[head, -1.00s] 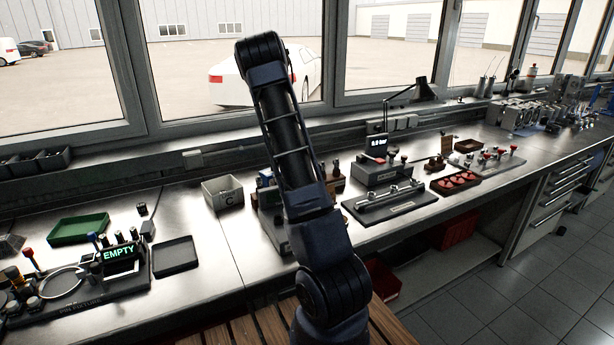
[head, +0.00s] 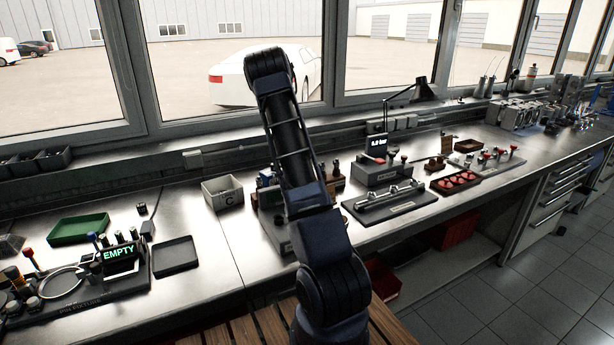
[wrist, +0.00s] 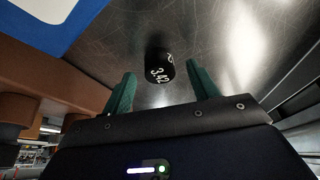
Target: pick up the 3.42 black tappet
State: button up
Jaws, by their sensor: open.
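The black tappet (wrist: 160,68), a short cylinder with white "3.42" on its side, stands on the metal bench in the wrist view. My gripper (wrist: 163,82) is open, with its two green fingers apart. The tappet shows between and slightly beyond the fingertips, and nothing is held. I cannot tell whether either finger touches it. In the head view my arm stands in front of this part of the bench, so the gripper and this tappet are hidden there.
A blue and white item (wrist: 45,18) and brown blocks (wrist: 20,105) lie left of the gripper. In the head view, a grey box marked C (head: 222,192), a green tray (head: 79,229) and a fixture reading EMPTY (head: 120,254) stand left of my arm.

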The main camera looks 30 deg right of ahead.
jog(key=shift+d+f, duration=0.25)
jog(key=shift+f, duration=0.25)
jog(key=shift+c, duration=0.4)
jog(key=c, duration=1)
jog(key=shift+r, duration=0.1)
